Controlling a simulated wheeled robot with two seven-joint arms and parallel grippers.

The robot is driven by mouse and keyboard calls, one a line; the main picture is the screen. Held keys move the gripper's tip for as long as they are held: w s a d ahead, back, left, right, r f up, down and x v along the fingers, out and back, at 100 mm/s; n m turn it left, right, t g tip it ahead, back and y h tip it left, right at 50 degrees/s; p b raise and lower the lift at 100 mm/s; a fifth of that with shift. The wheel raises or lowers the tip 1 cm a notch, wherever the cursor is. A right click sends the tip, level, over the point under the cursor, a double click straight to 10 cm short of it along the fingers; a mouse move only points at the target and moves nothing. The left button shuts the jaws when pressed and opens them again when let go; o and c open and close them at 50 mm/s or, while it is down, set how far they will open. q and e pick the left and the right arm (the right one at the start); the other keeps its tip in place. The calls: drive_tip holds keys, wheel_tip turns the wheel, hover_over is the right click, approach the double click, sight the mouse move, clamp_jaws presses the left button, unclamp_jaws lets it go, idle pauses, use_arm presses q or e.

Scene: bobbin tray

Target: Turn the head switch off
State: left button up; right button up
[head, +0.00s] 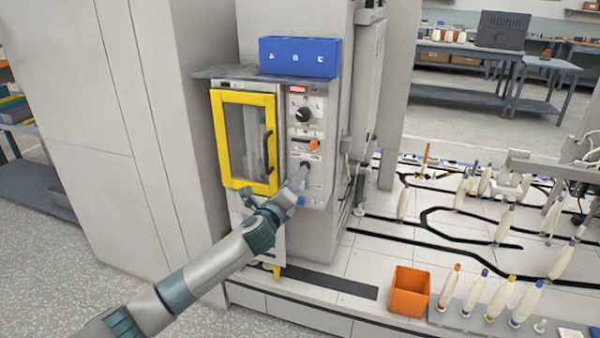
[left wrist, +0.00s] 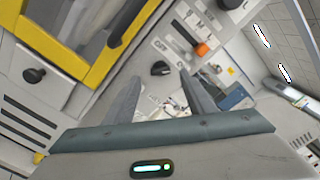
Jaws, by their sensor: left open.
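A machine panel (head: 305,185) carries a large black rotary knob (head: 304,114) at the top, an orange switch (head: 314,145) in the middle and a smaller black knob (head: 305,164) below. I cannot read which one is labelled as the head switch. My left gripper (head: 301,174) is at the panel by the lower knob and partly covers it. In the left wrist view, the open fingers of my left gripper (left wrist: 161,82) point at the panel. The lower black knob (left wrist: 160,68) shows just beyond and between the fingertips; contact is not visible. The orange switch (left wrist: 202,49) lies to its right. My right gripper is not seen.
A yellow-framed door (head: 243,140) with a black handle is left of the panel. A blue box (head: 300,57) marked with letters stands on top. An orange bin (head: 409,291) and several bobbins are at the lower right. A tall grey cabinet (head: 150,120) is at left.

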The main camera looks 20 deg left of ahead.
use_arm(q)
drive_tip(key=shift+w+d, duration=0.1)
drive_tip(key=shift+w, duration=2.85)
drive_tip(key=c, duration=1)
